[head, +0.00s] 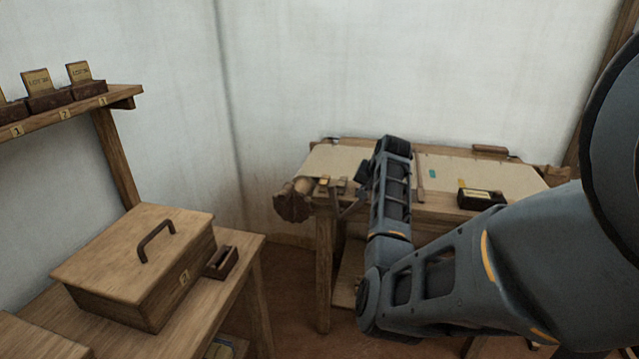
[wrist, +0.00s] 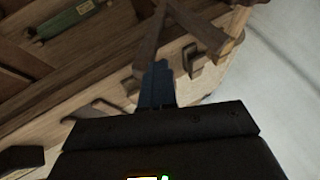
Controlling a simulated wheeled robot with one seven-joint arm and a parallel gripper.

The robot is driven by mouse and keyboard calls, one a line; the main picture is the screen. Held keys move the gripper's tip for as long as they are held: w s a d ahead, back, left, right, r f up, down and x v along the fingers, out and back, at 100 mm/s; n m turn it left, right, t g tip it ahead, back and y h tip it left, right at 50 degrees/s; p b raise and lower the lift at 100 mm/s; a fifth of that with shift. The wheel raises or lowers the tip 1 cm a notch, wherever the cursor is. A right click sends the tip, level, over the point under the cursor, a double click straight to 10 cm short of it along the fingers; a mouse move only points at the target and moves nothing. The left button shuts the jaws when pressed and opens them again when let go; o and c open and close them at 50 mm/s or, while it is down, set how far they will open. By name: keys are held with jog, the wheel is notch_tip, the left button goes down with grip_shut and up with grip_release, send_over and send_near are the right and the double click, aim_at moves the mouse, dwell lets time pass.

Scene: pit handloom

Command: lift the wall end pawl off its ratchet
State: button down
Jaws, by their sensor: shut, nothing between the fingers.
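The loom (head: 325,160) stands against the back wall in the head view. A brown, rough-edged round piece (head: 292,203), perhaps a ratchet, sits at its left end. I cannot tell which part is the wall end pawl. My gripper (head: 361,177) is by the loom's left front corner, near some thin crossing bars (head: 345,203). In the wrist view my gripper (wrist: 160,68) is shut and empty. Its tips are close to dark crossing wooden bars (wrist: 150,38); whether they touch is unclear. The fingers and the dark gripper body hide part of the frame behind.
A dark labelled box (head: 481,198) sits on the loom's right side. A green piece (wrist: 67,20) shows at upper left in the wrist view. A table with a lidded wooden box (head: 130,255) stands at left, below a shelf (head: 75,111). The pale wall (wrist: 275,60) is close on the right in the wrist view.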

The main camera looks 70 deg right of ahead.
jog(key=shift+s+f, duration=0.35)
jog(key=shift+s, duration=0.1)
jog(key=shift+r, duration=0.1)
jog(key=s+a+r+p, duration=0.1)
jog(key=a+r, duration=0.4)
jog(key=r, duration=0.6)
jog(key=shift+a+r+p, duration=0.15)
jog(key=shift+r+p, duration=0.1)
jog(key=shift+p, duration=0.35)
